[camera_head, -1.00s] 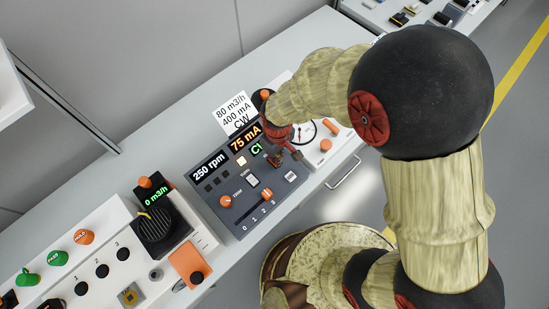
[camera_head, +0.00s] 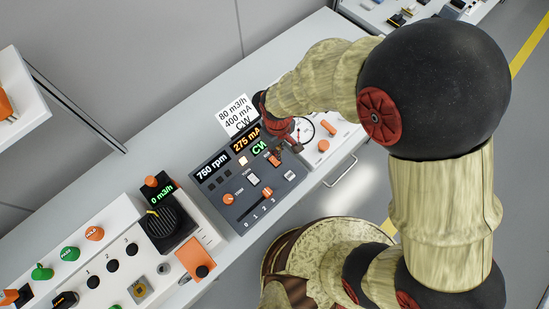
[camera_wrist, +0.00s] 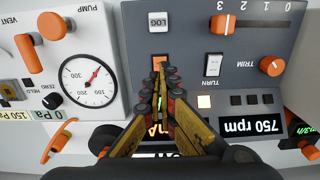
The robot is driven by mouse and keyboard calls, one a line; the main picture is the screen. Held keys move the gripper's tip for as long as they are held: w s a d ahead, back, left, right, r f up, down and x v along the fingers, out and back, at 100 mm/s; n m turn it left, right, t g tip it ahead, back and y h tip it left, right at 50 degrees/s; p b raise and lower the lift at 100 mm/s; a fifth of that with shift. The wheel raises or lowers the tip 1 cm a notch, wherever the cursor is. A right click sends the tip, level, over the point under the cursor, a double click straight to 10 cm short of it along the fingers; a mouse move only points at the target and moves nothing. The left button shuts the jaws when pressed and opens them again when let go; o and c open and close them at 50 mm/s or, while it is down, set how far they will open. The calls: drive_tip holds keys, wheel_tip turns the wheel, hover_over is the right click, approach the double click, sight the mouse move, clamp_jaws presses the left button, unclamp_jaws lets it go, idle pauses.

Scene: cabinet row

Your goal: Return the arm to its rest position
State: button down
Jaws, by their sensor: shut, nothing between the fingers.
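My gripper (camera_wrist: 161,75) is shut and empty in the wrist view, its fingertips together over the dark control panel (camera_wrist: 240,75), beside an orange-lit button below the LOG switch (camera_wrist: 158,21). I cannot tell whether the tips touch the panel. In the head view my gripper (camera_head: 274,157) is partly hidden by my own wrist, above the same panel (camera_head: 225,205). My arm reaches from the right across to the panel. The panel displays read 750 rpm and 275 mA, with CW partly covered.
A white note (camera_head: 236,113) stands behind the panel, reading 80 m3/h, 400 mA, CW. A gauge (camera_wrist: 88,82) and PUMP lever sit beside the panel. A black dial unit (camera_head: 162,222) reads 0 m3/h. Clear bench top (camera_head: 185,130) lies behind the panel.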

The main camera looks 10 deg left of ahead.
idle(0.4)
drive_tip(key=s+d+r+m+t, duration=0.2)
drive_tip(key=d+r+m, duration=0.3)
drive_tip(key=d+r, duration=0.6)
drive_tip(key=s+d+r+m+t+b, duration=0.1)
drive_tip(key=s+d+r+m+t, duration=0.2)
drive_tip(key=d+r, duration=0.8)
wheel_tip(320, 180, up, 8)
drive_tip(key=shift+s+d+m+t, duration=0.35)
drive_tip(key=shift+s+m, duration=0.65)
drive_tip(key=shift+s, duration=0.25)
drive_tip(key=shift+a, duration=0.15)
